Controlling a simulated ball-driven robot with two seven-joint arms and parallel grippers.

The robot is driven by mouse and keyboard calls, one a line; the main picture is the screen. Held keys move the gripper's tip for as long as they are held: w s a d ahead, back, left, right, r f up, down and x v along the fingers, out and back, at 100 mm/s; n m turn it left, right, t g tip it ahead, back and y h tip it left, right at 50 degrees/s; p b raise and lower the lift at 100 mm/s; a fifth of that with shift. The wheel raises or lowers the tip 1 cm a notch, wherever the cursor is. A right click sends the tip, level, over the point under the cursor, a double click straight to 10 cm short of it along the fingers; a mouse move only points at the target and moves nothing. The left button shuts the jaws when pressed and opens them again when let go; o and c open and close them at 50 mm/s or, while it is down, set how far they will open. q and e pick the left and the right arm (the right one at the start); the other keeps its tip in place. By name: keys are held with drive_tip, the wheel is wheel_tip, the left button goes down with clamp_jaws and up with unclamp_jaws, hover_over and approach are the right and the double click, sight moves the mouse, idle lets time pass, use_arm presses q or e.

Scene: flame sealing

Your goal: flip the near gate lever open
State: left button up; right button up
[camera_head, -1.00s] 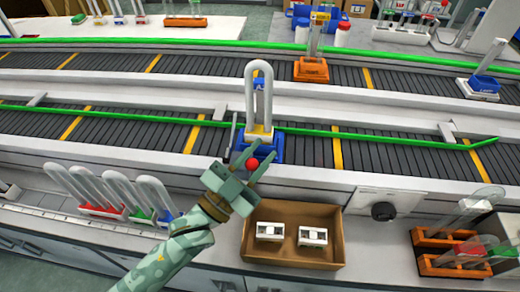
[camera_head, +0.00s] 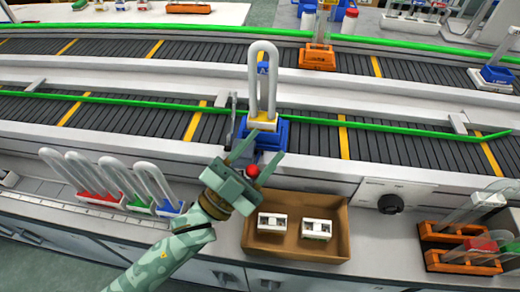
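The near gate lever shows as a round red knob (camera_head: 252,171) at the front edge of the near conveyor, just in front of a blue carrier base. My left gripper (camera_head: 252,158) reaches in from below with its two fingers spread, and the knob sits between them, close to the palm. I cannot tell whether a finger touches it. The lever's stem is hidden by the gripper. A thin grey upright plate (camera_head: 233,113) stands left of the carrier. My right gripper is not in view.
The blue carrier (camera_head: 278,134) with a tall clear bent tube (camera_head: 252,75) stands directly behind the gripper. A brown box (camera_head: 340,255) with two white pieces lies right of my arm. Bent tubes in coloured bases (camera_head: 85,172) stand at left. A green rail (camera_head: 380,126) runs along the near conveyor.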

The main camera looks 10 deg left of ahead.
use_arm(q)
drive_tip(key=shift+a, duration=0.1)
idle(0.3)
drive_tip(key=v, duration=1.6)
drive_tip(key=shift+s+f, duration=0.1)
